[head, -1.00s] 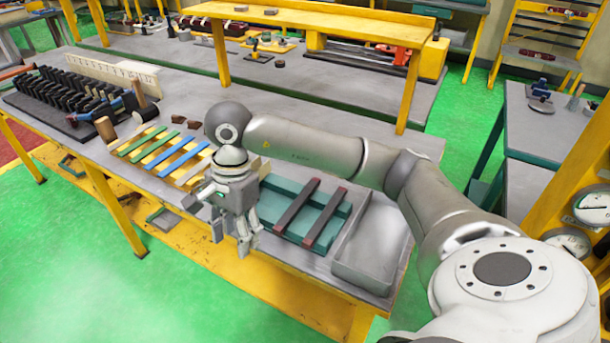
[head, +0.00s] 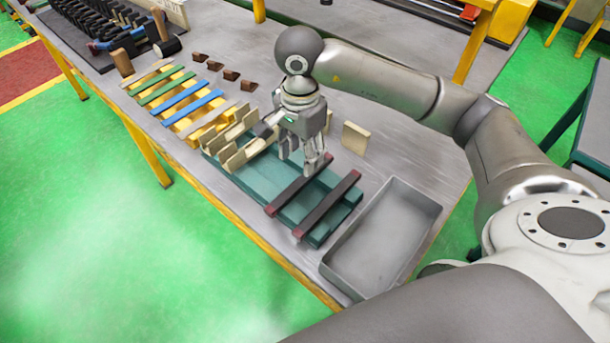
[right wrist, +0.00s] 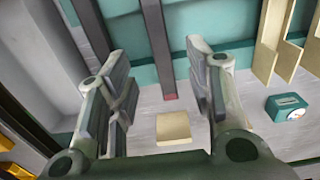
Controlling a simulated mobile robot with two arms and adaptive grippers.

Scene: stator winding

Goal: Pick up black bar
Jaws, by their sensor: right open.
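Two black bars with reddish ends lie side by side across a teal tray (head: 243,178) in the head view: a left bar (head: 288,194) and a right bar (head: 328,205). My right gripper (head: 302,166) is open and empty, pointing down over the far end of the left bar and hiding part of it. In the right wrist view, the left bar (right wrist: 158,42) shows between the two spread fingers, and the right bar (right wrist: 93,30) lies outside them, at left. I cannot tell how high the fingertips are above the bar. My left gripper is not in view.
Upright wooden pieces (head: 236,160) stand at the tray's left end. A wooden block (head: 356,138) stands behind the tray. An empty grey bin (head: 382,232) is at the right. Coloured strips (head: 187,98) lie to the left. The table's front edge is close to the tray.

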